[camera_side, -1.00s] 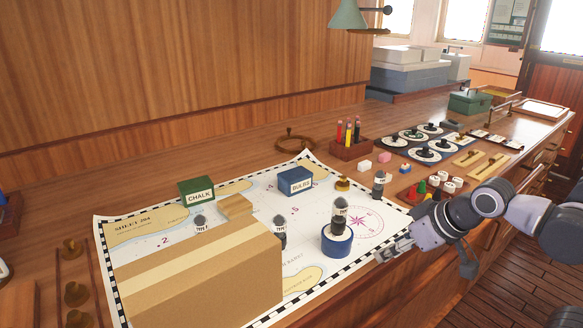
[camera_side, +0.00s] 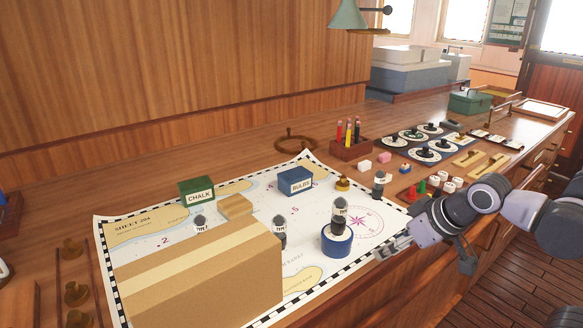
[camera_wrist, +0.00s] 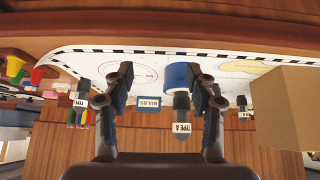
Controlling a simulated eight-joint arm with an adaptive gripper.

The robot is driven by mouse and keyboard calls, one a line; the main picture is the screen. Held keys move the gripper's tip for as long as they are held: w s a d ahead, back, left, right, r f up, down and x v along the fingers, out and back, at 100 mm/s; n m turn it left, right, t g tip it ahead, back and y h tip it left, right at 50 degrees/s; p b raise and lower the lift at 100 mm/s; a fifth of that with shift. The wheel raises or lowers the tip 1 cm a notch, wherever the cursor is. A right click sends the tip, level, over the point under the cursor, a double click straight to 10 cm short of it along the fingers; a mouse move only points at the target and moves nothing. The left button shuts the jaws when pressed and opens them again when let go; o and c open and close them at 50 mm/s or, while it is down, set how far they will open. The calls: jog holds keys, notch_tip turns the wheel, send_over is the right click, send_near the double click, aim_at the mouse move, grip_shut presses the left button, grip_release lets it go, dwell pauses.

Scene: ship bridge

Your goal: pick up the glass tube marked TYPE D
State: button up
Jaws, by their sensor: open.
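Several dark-capped glass tubes with TYPE labels stand on and beside the chart. One tube (camera_side: 340,213) stands upright on a blue round stand (camera_side: 336,245); in the wrist view this tube (camera_wrist: 181,115) reads TYPE A. Others are a tube behind the carton (camera_side: 200,223), a tube at the carton's right edge (camera_side: 279,229), partly hidden, and a tube at the chart's far right (camera_side: 380,184). Their last letters are too small to read, so I cannot tell which is TYPE D. My gripper (camera_side: 392,250) is open and empty at the chart's front right edge; its fingers (camera_wrist: 160,78) show spread apart.
A large cardboard carton (camera_side: 200,280) covers the chart's (camera_side: 130,228) front left. A green CHALK box (camera_side: 197,189), a blue BULBS box (camera_side: 295,180) and a wooden block (camera_side: 236,207) stand behind it. Coloured pegs (camera_side: 422,187) and a pencil holder (camera_side: 350,148) are further right.

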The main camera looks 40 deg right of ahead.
jog(key=w+d+r+g+h, duration=0.1)
jog(key=w+d+r+h, duration=0.15)
jog(key=w, duration=0.35)
jog(key=w+d+r+h, duration=0.1)
jog(key=w+r+h, duration=0.1)
jog(key=w+r, duration=0.25)
jog(key=w+a+r+h, duration=0.25)
jog(key=w+a, duration=0.25)
jog(key=w, duration=0.4)
jog(key=m+g+y, duration=0.3)
jog(key=m+y, duration=0.1)
jog(key=m, duration=0.5)
send_over(195, 223)
jog(key=s+a, duration=0.2)
notch_tip(195, 223, down, 3)
jog(key=x, duration=0.5)
jog(key=shift+w+d+f, duration=0.15)
jog(key=shift+d, duration=0.05)
jog(key=shift+x, duration=2.65)
jog(key=shift+d, duration=0.15)
jog(key=c, duration=1.2)
